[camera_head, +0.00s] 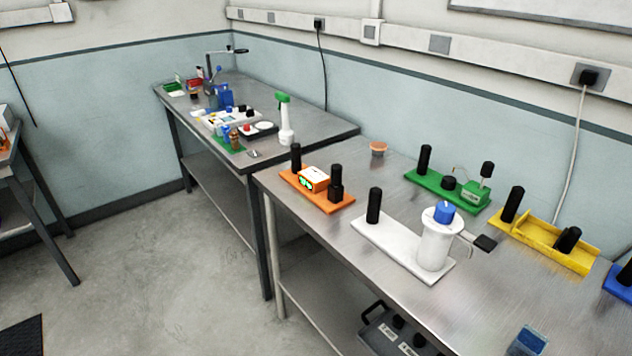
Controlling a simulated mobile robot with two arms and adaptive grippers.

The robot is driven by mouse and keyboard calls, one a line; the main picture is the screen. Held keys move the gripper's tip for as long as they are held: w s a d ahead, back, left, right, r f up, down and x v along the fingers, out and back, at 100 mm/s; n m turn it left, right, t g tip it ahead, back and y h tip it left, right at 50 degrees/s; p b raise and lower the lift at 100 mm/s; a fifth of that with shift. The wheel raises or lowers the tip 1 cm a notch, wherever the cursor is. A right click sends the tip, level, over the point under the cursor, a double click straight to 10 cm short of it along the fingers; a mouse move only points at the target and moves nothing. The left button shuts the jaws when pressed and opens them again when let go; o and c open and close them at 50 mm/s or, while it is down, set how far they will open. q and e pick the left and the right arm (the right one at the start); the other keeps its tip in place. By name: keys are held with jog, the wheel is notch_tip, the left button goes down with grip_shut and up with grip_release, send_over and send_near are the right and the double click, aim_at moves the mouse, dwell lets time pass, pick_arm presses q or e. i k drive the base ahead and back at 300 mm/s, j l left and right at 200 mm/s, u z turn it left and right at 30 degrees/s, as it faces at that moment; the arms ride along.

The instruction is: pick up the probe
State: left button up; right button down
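I cannot tell for certain which object is the probe. A white module (385,242) on the right table has a black upright handle (374,205) and a white cylinder (434,246) with a blue top (444,212). A small black piece (485,243) stands out to the right of the cylinder, by a thin curved loop. A green module (425,178) behind it carries black posts, a small green block (477,193) and a thin bent wire. Neither of my grippers shows in this view.
An orange module (317,195) is left, a yellow one (545,242) right, and a blue one (622,279) at the right edge. A small orange-brown bowl (378,149) is near the wall. The far table (315,126) holds a spray bottle (286,122) and clutter. Open floor (165,255) lies left.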

aim_at(337, 169)
jog(key=z, duration=0.55)
jog(key=i+j+z, duration=0.35)
jog(key=j+z, duration=0.2)
jog(key=j, duration=0.2)
jog(key=i+j+z, duration=0.1)
jog(key=j+z, duration=0.15)
jog(key=j, duration=0.15)
jog(key=j+z, duration=0.3)
jog(key=j, duration=0.15)
jog(key=i+j, duration=0.1)
jog(key=j, duration=0.6)
jog(key=i+j, duration=0.1)
jog(key=j, duration=0.6)
jog(key=j+z, duration=0.1)
jog(key=j, duration=0.65)
jog(key=k, duration=0.1)
jog(key=i, duration=0.15)
